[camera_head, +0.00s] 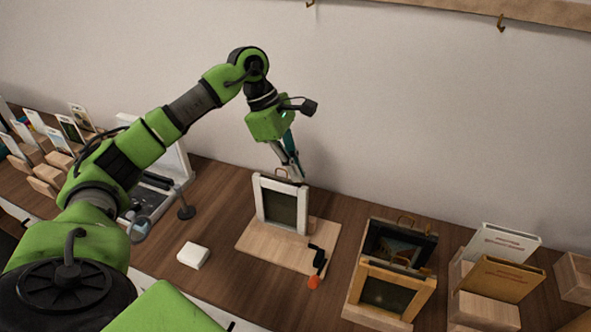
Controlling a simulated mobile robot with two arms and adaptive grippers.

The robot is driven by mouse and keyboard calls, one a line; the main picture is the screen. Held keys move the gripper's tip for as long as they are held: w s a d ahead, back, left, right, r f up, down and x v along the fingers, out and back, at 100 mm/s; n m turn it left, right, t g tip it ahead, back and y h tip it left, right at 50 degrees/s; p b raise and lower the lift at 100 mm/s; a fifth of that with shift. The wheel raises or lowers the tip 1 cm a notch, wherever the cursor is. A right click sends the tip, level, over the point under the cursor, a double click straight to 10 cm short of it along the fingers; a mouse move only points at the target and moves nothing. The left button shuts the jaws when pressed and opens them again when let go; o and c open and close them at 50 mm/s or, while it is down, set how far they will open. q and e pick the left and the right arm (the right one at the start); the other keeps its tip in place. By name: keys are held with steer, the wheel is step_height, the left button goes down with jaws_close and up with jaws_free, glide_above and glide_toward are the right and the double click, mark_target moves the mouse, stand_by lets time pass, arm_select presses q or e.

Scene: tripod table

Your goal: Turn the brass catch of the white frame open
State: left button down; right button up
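The white frame (260,204) stands upright around a dark panel on a pale wooden board (262,247) in the middle of the table. A small brownish loop (280,171) shows at its top edge; I cannot tell whether it is the brass catch. My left gripper (297,177) points down at the top right of the frame, with its fingertips close to or just behind the top edge. Its fingers look close together, but their gap is too small to make out, and I cannot tell whether they touch anything. My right gripper is not in view.
Two framed pieces (366,271) stand to the right, beside books (505,283). The wall (430,110) is close behind.

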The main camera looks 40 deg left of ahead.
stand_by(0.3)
arm_select(q)
steer(key=c, duration=2.3)
jaws_free()
steer(key=w+v, duration=0.1)
steer(key=v, duration=1.1)
steer(key=shift+s, duration=0.35)
